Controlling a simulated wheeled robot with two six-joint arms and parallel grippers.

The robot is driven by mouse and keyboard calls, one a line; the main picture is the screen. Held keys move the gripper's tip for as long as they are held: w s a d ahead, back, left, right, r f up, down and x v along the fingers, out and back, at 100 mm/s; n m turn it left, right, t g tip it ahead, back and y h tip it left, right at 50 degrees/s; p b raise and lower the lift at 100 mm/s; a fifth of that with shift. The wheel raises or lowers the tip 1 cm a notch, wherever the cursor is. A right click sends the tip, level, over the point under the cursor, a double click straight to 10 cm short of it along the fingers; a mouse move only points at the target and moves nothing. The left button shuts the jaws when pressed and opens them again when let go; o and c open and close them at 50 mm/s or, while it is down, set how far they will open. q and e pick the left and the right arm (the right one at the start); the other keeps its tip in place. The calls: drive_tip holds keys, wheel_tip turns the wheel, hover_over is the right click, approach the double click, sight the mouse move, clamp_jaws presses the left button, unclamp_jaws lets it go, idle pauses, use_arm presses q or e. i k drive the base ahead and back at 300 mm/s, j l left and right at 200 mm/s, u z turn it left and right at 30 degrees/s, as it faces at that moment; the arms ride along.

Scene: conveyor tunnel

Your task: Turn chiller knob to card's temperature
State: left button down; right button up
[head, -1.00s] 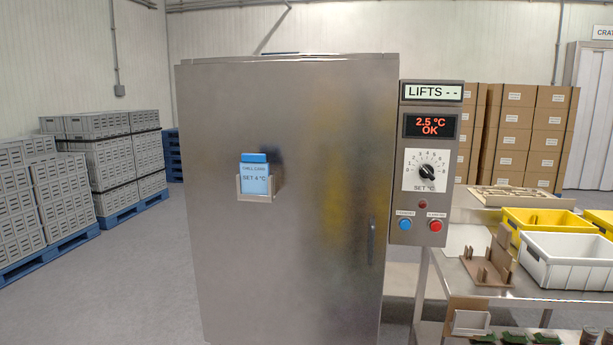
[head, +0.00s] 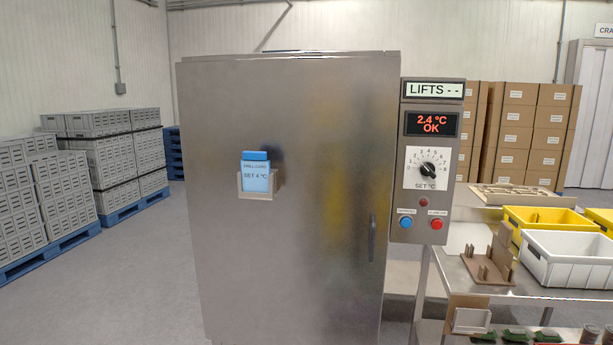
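The blue chill card (head: 256,176) sits in a holder on the front of the steel chiller (head: 290,220) and reads "SET 4 °C". The black chiller knob (head: 428,169) is on a white numbered dial marked "SET °C", on the control panel at the chiller's right side. I cannot read for certain which number its pointer marks. The red display (head: 432,124) above it reads 2.4 °C OK. Neither of my grippers is in view, and nothing touches the knob.
Below the dial are a small red lamp (head: 423,202), a blue button (head: 405,223) and a red button (head: 437,224). A steel table at right holds a yellow bin (head: 540,218), a white bin (head: 565,265) and a brown rack (head: 489,262).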

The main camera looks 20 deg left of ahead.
sight(427, 169)
drive_tip(key=i+l+u, duration=0.25)
drive_tip(key=i+l, duration=0.25)
drive_tip(key=i, duration=0.15)
drive_tip(key=i+l+u, duration=0.3)
drive_tip(key=i+l, duration=0.3)
